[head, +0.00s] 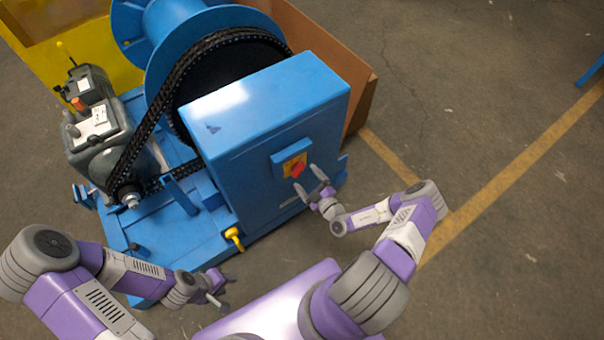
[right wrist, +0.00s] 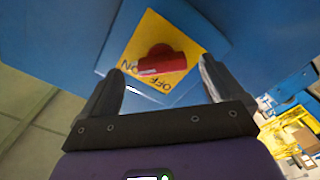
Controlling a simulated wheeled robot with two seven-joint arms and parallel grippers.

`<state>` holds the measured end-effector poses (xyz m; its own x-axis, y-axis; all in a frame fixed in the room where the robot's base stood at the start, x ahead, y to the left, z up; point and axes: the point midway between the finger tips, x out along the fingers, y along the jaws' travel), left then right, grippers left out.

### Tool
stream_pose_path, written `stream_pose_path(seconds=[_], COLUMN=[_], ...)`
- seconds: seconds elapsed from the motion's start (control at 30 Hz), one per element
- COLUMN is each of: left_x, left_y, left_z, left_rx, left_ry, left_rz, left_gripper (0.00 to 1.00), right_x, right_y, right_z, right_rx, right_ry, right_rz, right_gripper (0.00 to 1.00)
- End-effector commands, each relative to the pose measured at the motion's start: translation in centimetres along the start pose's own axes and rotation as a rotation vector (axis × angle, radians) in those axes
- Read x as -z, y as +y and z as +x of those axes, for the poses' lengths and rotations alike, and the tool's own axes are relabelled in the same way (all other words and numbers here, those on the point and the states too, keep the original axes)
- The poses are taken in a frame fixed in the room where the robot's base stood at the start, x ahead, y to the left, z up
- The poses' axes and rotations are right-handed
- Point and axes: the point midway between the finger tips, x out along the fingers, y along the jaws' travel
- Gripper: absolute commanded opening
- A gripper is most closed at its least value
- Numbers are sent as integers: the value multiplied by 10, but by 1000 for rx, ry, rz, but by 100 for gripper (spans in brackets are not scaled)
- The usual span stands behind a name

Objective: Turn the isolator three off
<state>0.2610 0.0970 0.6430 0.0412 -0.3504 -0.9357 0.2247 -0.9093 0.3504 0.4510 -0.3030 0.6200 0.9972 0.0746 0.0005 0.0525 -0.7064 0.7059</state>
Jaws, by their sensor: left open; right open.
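The isolator is a red rotary handle (head: 297,169) on a yellow plate, set on the side of the blue cabinet (head: 262,115). In the right wrist view the red handle (right wrist: 160,62) sits on the yellow plate (right wrist: 148,38) with the words ON and OFF. The handle's exact setting is hard to tell. My right gripper (head: 313,182) is open and empty, just in front of the handle; its fingers (right wrist: 160,82) lie either side of the handle in the picture, apart from it. My left gripper (head: 219,290) is open and empty, low beside the blue base.
A black chain (head: 150,118) runs from a blue drum (head: 200,35) to a grey motor unit (head: 97,125) on the blue base. A yellow handle (head: 234,238) sticks out at the cabinet's lower front.

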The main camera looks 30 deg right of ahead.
Motion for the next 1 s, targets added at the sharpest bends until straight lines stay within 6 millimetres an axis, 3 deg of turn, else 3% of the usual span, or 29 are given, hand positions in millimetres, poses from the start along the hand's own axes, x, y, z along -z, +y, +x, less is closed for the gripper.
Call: stream_pose_path(seconds=[0.23,0.57,0.9,1.0], left_x=[0,0,0,0], left_y=[-2,-3,-3,-2], left_z=[7,7,7,7], left_rx=[0,0,0,0], left_ry=[0,0,0,0], left_rz=[0,0,0,0], left_gripper=[43,43,43,43], right_x=[0,1,1,1], right_y=[-1,-1,-1,-1], right_z=[32,37,36,36], right_rx=[1,3,3,3], right_ry=[3,2,2,2], right_rz=[-2,-2,-2,-3], right_gripper=[95,95,46,43])
